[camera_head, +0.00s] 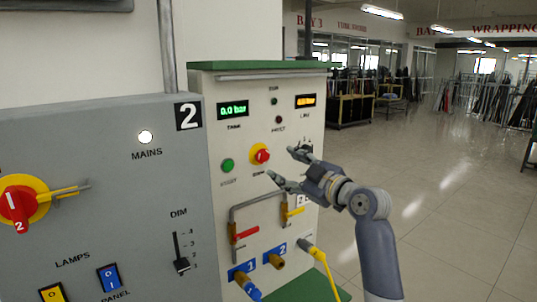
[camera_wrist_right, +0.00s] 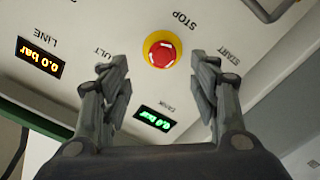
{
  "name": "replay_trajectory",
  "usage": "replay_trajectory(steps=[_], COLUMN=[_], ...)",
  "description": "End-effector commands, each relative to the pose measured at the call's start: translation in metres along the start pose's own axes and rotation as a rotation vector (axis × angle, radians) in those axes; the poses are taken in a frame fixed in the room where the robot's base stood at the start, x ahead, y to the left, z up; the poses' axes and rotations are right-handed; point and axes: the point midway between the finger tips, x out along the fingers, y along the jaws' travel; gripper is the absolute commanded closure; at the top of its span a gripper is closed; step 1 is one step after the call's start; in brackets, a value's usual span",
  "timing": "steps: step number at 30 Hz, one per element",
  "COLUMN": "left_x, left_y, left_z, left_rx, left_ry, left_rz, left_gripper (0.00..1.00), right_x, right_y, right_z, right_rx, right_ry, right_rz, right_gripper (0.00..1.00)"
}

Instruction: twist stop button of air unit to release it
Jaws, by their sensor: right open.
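The red stop button (camera_head: 262,156) on its yellow base sits on the front panel of the air unit (camera_head: 225,180). In the right wrist view the stop button (camera_wrist_right: 162,54) shows beyond and between my fingertips, under the upside-down word STOP. My right gripper (camera_head: 283,166) is open and empty, just right of the button in the head view and apart from it. Its two spread fingers (camera_wrist_right: 160,75) also show in the right wrist view, not touching the button. My left gripper is not in view.
A green start button (camera_head: 228,165) is left of the stop button. Below are a grey pipe loop, red (camera_head: 247,232) and yellow (camera_head: 293,212) valve levers, and hose ports. A grey mains panel (camera_head: 100,200) stands at left. Open floor lies to the right.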

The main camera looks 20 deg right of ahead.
Motion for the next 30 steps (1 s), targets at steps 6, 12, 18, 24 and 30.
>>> replay_trajectory(steps=[6,12,18,24,30], left_x=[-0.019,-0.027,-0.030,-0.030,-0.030], left_y=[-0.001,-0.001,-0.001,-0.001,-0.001], left_z=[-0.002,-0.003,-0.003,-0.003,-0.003], left_rx=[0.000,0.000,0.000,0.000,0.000], left_ry=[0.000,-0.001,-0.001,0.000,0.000], left_rz=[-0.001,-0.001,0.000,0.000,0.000], left_gripper=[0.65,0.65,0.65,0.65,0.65], right_x=[0.038,0.062,0.073,0.075,0.074], right_y=[0.001,0.001,-0.001,-0.001,-0.001], right_z=[-0.003,-0.002,-0.001,0.000,0.000], right_rx=[0.005,0.003,0.001,-0.001,0.000], right_ry=[0.000,0.000,-0.001,0.000,-0.001], right_rz=[-0.003,-0.002,-0.002,-0.001,-0.001], right_gripper=[0.44,0.44,0.44,0.44,0.62])
